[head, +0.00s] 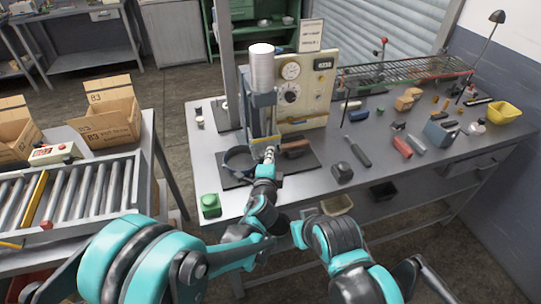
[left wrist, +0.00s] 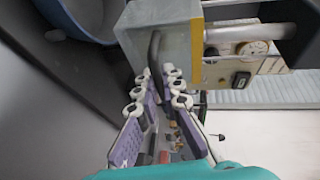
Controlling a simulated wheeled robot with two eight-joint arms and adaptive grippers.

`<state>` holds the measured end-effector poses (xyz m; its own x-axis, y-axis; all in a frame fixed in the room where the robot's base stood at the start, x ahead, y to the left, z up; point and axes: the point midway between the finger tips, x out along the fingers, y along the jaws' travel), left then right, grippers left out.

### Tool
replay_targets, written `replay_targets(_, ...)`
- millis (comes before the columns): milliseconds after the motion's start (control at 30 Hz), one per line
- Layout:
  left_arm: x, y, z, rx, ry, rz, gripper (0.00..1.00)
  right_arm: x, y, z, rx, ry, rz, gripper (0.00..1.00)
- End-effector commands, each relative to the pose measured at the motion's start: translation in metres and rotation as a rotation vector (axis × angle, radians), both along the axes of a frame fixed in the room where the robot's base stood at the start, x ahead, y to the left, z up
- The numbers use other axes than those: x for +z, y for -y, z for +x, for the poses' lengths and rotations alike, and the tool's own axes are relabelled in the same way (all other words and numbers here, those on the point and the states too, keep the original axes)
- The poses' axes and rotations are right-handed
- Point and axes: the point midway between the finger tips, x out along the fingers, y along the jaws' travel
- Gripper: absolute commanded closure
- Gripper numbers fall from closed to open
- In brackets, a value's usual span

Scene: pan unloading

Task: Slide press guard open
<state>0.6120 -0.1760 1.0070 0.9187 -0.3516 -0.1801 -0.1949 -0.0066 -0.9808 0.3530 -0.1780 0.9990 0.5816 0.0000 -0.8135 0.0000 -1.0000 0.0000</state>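The press (head: 262,70) stands upright near the middle of the workbench, with a pale cylinder on top. Its guard (head: 264,118) is a clear box-like panel with a yellow edge, in front of the press; it also shows in the left wrist view (left wrist: 165,35). A dark curved handle (left wrist: 155,48) on the guard runs down between my left fingers. My left gripper (head: 268,155) is at the guard's lower front; in the left wrist view (left wrist: 158,85) its fingertips lie close on both sides of the handle. My right arm shows at the bottom, but its gripper is not clearly visible.
A gauge panel (head: 304,92) stands right of the press. A green button box (head: 210,205) sits at the bench's front left corner. Several tools and a yellow bin (head: 503,112) lie to the right. A roller conveyor (head: 85,190) and open cartons (head: 105,115) are left.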

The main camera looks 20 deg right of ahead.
Motion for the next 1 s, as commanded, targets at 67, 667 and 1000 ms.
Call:
replay_targets(67,0.002,0.0,0.0,0.0,0.0,0.0,1.0,0.001,0.0,0.0,0.0,0.0,0.0,1.0)
replay_targets(667,0.098,0.0,0.0,0.0,0.0,0.0,1.0,0.063,0.0,0.0,0.0,0.0,0.0,1.0)
replay_targets(1000,0.096,0.0,0.0,-0.001,0.0,0.0,0.83,0.062,0.0,0.0,0.0,0.0,0.0,1.0)
